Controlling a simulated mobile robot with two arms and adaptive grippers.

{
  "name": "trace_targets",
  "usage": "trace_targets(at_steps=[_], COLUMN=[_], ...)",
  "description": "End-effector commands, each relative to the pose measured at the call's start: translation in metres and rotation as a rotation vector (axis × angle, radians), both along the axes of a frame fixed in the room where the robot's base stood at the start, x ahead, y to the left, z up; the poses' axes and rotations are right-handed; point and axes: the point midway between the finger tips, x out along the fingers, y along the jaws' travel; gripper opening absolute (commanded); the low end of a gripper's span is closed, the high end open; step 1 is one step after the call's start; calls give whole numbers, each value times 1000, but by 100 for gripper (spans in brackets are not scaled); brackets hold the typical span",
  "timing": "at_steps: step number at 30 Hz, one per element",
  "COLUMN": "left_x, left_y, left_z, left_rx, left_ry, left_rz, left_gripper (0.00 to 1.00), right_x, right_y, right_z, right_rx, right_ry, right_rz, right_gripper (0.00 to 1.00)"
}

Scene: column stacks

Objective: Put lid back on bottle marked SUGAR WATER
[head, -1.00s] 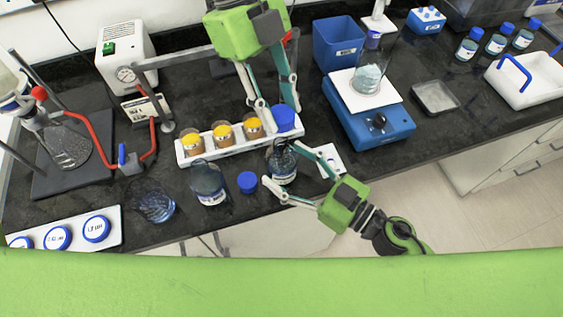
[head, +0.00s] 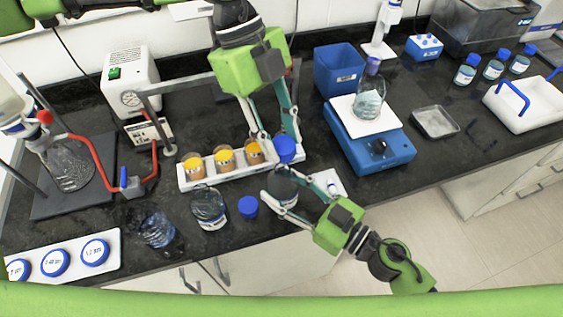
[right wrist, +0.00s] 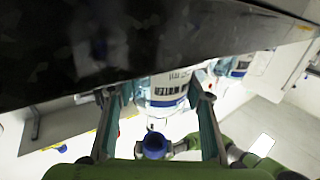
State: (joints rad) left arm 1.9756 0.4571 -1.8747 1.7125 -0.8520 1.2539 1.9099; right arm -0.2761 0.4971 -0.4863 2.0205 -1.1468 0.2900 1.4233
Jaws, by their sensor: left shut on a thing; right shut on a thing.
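A blue lid (head: 285,148) is held between the fingertips of my left gripper (head: 274,137), which is shut on it. The lid is close over the top of a clear bottle (head: 284,184); I cannot tell whether they touch. My right gripper (head: 281,201) is shut around this bottle's body, near the counter's front edge. In the right wrist view the bottle's white label (right wrist: 166,92) is between the fingers, too blurred to read. A second, open bottle (head: 209,208) stands to the left, its label also unreadable. A loose blue lid (head: 248,207) lies between the bottles.
A white rack (head: 228,170) with several orange-yellow-topped jars stands just behind and left. A glass vessel (head: 157,230) and a white tray of round lids (head: 107,268) are at front left.

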Motion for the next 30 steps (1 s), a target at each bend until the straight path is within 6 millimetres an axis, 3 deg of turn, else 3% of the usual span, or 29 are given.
trace_targets(at_steps=[7, 23, 30], left_x=[-1, -1, -1], left_y=[0, 0, 1], left_z=[-35, -37, -49], left_rx=[-12, -12, -11], left_ry=[2, 0, 2], left_rz=[0, 0, -4], left_gripper=[21, 21, 21], right_x=[0, 0, 0], right_y=[0, 0, 0], right_z=[0, 0, 0], right_rx=[0, -1, 0], right_ry=[0, -1, -1], right_rz=[0, 0, 0], right_gripper=[8, 8, 8])
